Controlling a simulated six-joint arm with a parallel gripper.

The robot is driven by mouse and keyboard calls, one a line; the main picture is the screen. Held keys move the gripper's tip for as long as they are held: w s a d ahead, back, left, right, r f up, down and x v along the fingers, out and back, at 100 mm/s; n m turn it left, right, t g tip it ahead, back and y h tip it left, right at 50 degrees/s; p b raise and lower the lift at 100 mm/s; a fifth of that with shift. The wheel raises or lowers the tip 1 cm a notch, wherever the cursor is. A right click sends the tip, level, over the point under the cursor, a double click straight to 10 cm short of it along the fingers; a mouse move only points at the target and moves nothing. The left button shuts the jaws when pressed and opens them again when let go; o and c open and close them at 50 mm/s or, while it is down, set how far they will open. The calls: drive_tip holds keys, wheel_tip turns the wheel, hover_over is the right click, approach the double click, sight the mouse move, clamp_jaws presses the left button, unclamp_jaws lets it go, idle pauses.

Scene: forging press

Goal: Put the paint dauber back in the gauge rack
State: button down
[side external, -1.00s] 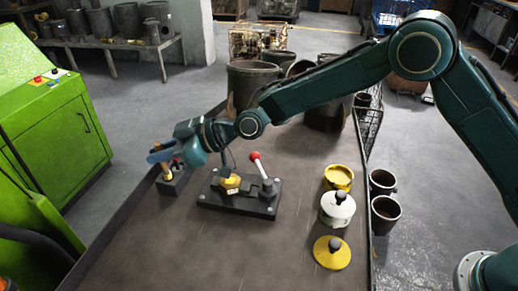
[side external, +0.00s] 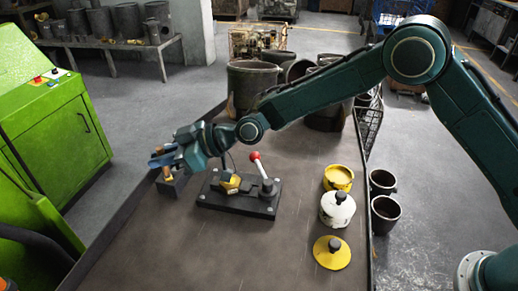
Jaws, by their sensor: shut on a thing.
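My gripper (side external: 161,158) is at the far left edge of the table, its blue fingers shut on what looks like the paint dauber. A short tan piece of the dauber (side external: 167,173) shows just below the fingers; the rest is hidden by the gripper. A small dark block, which looks like the gauge rack (side external: 174,187), stands right under it on the table. The dauber's lower end is at the block's top, but I cannot tell whether it is seated in it or just above.
A black fixture plate (side external: 215,201) with a yellow part (side external: 231,183) and a red-knobbed lever (side external: 255,157) stands close right of the rack. A yellow paint pot (side external: 338,178), white pot (side external: 337,212) and yellow lid (side external: 332,252) stand at right. The front table is clear.

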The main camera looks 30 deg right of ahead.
drive_tip(key=shift+f, duration=0.25)
drive_tip(key=c, duration=1.4)
unclamp_jaws()
drive_tip(key=shift+o, duration=0.2)
drive_tip(key=shift+d, duration=0.1)
drive_tip(key=v, duration=0.7)
drive_tip(key=shift+r, duration=0.1)
drive_tip(key=shift+r, duration=1.4)
